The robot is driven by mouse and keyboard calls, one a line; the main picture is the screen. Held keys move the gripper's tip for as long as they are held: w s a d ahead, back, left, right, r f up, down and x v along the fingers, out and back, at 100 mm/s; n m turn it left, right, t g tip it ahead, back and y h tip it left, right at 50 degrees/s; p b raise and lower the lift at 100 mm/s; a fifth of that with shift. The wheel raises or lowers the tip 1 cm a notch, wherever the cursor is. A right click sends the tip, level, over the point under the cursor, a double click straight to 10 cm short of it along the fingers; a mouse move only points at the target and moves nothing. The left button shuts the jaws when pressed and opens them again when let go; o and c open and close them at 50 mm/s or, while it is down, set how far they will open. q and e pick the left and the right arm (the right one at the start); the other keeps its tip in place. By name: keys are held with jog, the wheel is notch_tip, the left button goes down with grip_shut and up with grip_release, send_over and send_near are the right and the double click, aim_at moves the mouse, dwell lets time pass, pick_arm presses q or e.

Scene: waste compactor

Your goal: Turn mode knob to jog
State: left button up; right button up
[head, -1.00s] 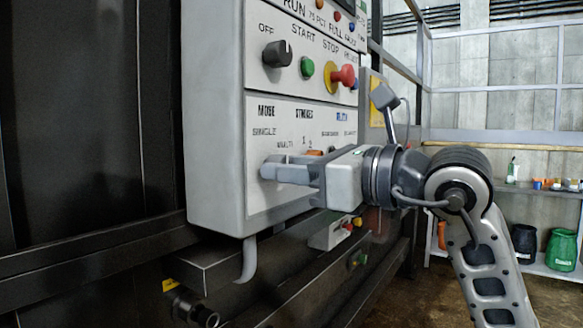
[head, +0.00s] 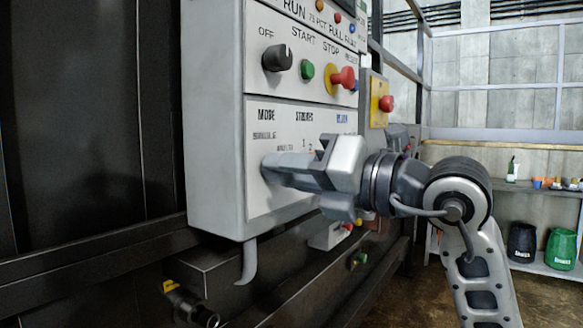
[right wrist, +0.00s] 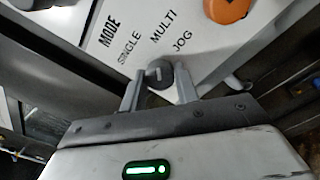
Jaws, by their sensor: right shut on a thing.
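The control box (head: 215,120) shows a lower panel with MODE and STROKES lettering. In the right wrist view the mode knob (right wrist: 160,73) is a small dark round knob by the labels SINGLE, MULTI and JOG (right wrist: 182,40). My right gripper (head: 270,168) reaches in from the right to the panel's lower left, rolled about its own axis. Its fingers are shut on the mode knob, one on each side, as the wrist view (right wrist: 158,84) shows. The fingers hide the knob in the head view. I cannot tell for certain which label the knob points at. My left gripper is not in view.
Above are a black selector knob (head: 277,58), a green button (head: 307,71) and a red mushroom button (head: 343,77). Another red button (head: 386,103) sits on a yellow plate to the right. An orange knob (right wrist: 228,10) lies near the mode knob. A shelf (head: 560,268) holds bins.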

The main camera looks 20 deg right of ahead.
pick_arm(q)
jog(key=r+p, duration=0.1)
jog(key=p, duration=0.3)
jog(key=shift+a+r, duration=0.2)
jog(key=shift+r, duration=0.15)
pick_arm(e)
jog(key=m, duration=0.8)
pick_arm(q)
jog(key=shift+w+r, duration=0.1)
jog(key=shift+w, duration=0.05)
pick_arm(e)
jog(key=shift+m, duration=0.3)
jog(key=o, duration=1)
jog(key=shift+c, duration=0.2)
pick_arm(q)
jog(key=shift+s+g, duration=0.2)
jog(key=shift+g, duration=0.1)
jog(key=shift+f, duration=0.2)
